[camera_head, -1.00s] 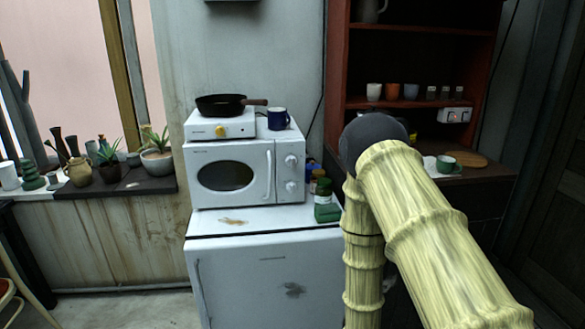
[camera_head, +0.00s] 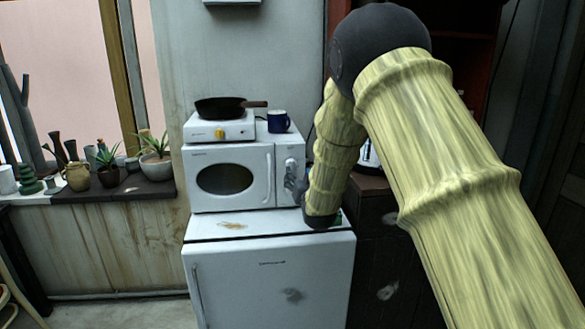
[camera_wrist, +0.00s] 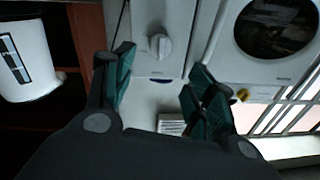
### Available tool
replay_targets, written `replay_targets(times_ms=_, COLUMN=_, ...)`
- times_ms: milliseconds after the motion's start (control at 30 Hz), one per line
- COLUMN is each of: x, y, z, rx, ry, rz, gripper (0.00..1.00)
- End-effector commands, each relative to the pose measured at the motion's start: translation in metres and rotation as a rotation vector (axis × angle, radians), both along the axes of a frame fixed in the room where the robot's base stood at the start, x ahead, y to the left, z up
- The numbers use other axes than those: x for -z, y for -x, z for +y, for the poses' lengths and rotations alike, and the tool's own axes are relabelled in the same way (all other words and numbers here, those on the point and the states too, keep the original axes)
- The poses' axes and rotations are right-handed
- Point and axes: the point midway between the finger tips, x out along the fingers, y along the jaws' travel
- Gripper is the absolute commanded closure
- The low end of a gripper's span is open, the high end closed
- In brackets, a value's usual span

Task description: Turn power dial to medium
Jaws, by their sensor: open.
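The white microwave (camera_head: 228,180) stands on a low white fridge, with its control panel on the right side. A round white dial (camera_head: 291,164) shows high on that panel; the lower dial is hidden behind my gripper. My gripper (camera_head: 295,185) is at the panel's right part, small and partly hidden by my arm. In the wrist view, which looks upside down, my gripper (camera_wrist: 158,62) is open, with green fingers spread apart. One white dial (camera_wrist: 160,46) shows between the fingertips, with nothing gripped. I cannot read its setting or tell which dial is for power.
A hot plate (camera_head: 220,128) with a yellow knob and a black pan (camera_head: 222,107) sits on the microwave. A blue mug (camera_head: 278,121) stands beside it. A white appliance (camera_wrist: 25,62) is at the left in the wrist view. Potted plants line the windowsill.

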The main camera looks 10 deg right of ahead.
Motion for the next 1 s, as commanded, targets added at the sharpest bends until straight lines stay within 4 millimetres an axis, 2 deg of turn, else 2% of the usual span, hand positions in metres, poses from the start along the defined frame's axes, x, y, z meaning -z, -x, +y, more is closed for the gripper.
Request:
replay_targets(times_ms=600, x=0.001, y=-0.086, z=0.006, rx=0.000, ry=0.001, rz=0.002, gripper=0.44)
replay_targets(times_ms=800, x=0.001, y=-0.099, z=0.007, rx=-0.001, ry=0.001, rz=0.003, gripper=0.44)
replay_targets(times_ms=1000, x=0.001, y=-0.102, z=0.007, rx=-0.001, ry=0.001, rz=0.003, gripper=0.44)
